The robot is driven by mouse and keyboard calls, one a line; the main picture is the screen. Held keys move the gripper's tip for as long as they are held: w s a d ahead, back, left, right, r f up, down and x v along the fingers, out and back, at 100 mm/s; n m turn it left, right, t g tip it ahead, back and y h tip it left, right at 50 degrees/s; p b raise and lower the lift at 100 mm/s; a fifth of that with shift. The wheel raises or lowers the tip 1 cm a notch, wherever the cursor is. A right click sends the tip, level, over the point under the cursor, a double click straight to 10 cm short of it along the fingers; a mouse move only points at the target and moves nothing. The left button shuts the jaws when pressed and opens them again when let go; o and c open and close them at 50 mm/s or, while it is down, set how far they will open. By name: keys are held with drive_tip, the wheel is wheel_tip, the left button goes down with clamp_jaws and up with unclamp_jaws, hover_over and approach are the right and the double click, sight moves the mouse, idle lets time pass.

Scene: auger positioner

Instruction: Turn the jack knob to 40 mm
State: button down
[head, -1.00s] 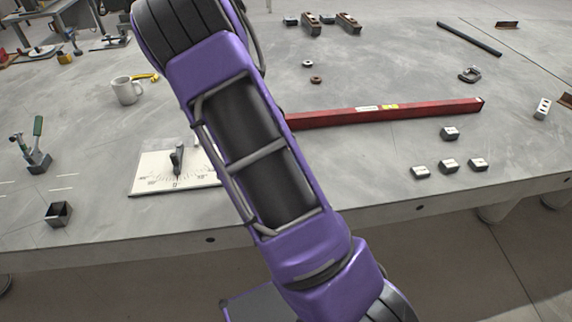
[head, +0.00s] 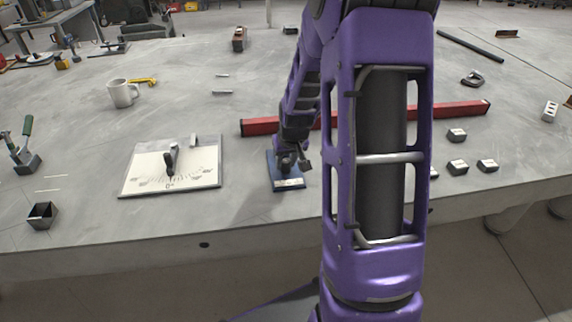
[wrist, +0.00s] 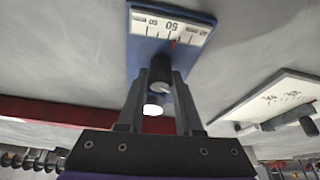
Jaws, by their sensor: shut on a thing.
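The jack is a small blue block (head: 288,183) with a white scale, in the middle of the table near its front edge. The wrist view shows its blue plate (wrist: 140,55) and white scale (wrist: 150,34) upside down, with marks 60, 50 and about 40. A red pointer (wrist: 175,42) stands close to the 50 mark. The dark round knob (wrist: 161,70) is between the fingertips of my gripper (wrist: 162,80), which is shut on it. In the head view my gripper (head: 291,162) is over the block and partly hides it.
A white dial board (head: 205,178) with a dark lever lies left of the jack. A red bar (head: 262,126) lies behind it. Several small metal blocks (head: 457,135) are at the right. A white mug (head: 122,93) stands at the left back.

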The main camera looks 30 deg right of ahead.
drive_tip(key=n+y+p, duration=0.1)
drive_tip(key=n, duration=0.1)
drive_tip(key=n+y+p, duration=0.1)
drive_tip(key=n, duration=0.1)
drive_tip(key=shift+r+n+p, duration=0.2)
drive_tip(key=shift+n+p, duration=0.1)
drive_tip(key=n+y+p, duration=0.1)
drive_tip(key=n+p, duration=0.1)
drive_tip(key=n+g+p, duration=0.1)
drive_tip(key=n+p, duration=0.1)
drive_tip(key=n, duration=0.1)
drive_tip(key=shift+y, duration=0.4)
drive_tip(key=n+p, duration=0.1)
drive_tip(key=n, duration=0.1)
drive_tip(key=n+g+y+p, duration=0.1)
drive_tip(key=n+p, duration=0.1)
drive_tip(key=n, duration=0.1)
drive_tip(key=shift+f+g, duration=0.15)
drive_tip(key=shift+g, duration=0.15)
drive_tip(key=n+g, duration=0.1)
drive_tip(key=n, duration=0.1)
drive_tip(key=n+p, duration=0.1)
drive_tip(key=n, duration=0.1)
drive_tip(key=shift+f+n+g, duration=0.15)
drive_tip(key=shift+n+g, duration=0.25)
drive_tip(key=shift+n, duration=0.3)
drive_tip(key=shift+s, duration=0.1)
drive_tip(key=c, duration=0.9)
unclamp_jaws()
drive_tip(key=shift+o, duration=0.3)
